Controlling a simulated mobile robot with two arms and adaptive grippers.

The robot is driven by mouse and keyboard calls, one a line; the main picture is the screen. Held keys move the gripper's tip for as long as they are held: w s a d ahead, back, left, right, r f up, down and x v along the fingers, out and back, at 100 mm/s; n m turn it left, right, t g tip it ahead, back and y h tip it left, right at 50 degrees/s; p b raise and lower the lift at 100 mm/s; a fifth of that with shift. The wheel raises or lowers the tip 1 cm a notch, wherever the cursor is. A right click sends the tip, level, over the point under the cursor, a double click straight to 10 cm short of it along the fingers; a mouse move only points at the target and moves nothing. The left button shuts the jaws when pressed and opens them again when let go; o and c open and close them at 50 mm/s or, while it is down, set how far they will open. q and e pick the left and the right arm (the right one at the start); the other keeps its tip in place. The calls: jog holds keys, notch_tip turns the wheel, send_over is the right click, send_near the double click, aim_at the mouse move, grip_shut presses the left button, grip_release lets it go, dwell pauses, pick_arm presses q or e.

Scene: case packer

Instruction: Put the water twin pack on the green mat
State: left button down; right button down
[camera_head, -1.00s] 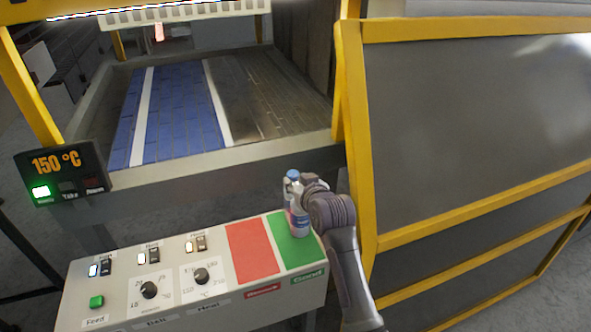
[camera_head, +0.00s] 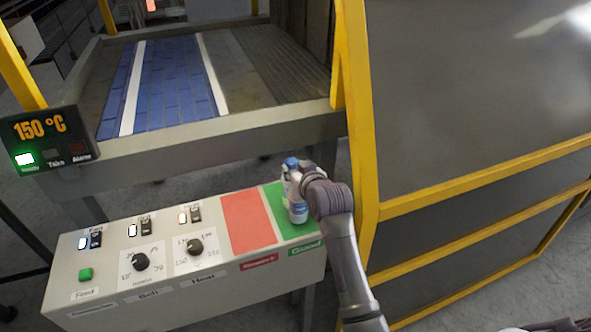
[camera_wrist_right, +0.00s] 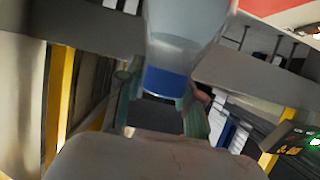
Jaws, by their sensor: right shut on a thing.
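The water twin pack (camera_head: 297,212), clear bottles with blue caps and a pale label, is upright over the green mat (camera_head: 283,228) at the right end of the control panel. My right gripper (camera_head: 296,180) is shut on its upper part and partly hides it. I cannot tell whether its base touches the mat. In the right wrist view the pack (camera_wrist_right: 182,45) shows close up, its blue part between the fingers (camera_wrist_right: 160,103). My left gripper is not in view.
A red mat (camera_head: 248,222) lies just left of the green one. Switches and knobs (camera_head: 195,246) fill the panel's left part. A yellow-framed guard (camera_head: 356,150) stands close to the right of my right arm. The conveyor (camera_head: 170,85) is behind the panel.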

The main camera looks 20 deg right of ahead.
jog(key=shift+r, duration=0.2)
jog(key=shift+f, duration=0.65)
jog(key=c, duration=0.7)
grip_release()
jog(key=shift+s+f, duration=0.1)
jog(key=shift+f, duration=0.05)
jog(key=v, duration=1.2)
jog(key=shift+r, duration=0.2)
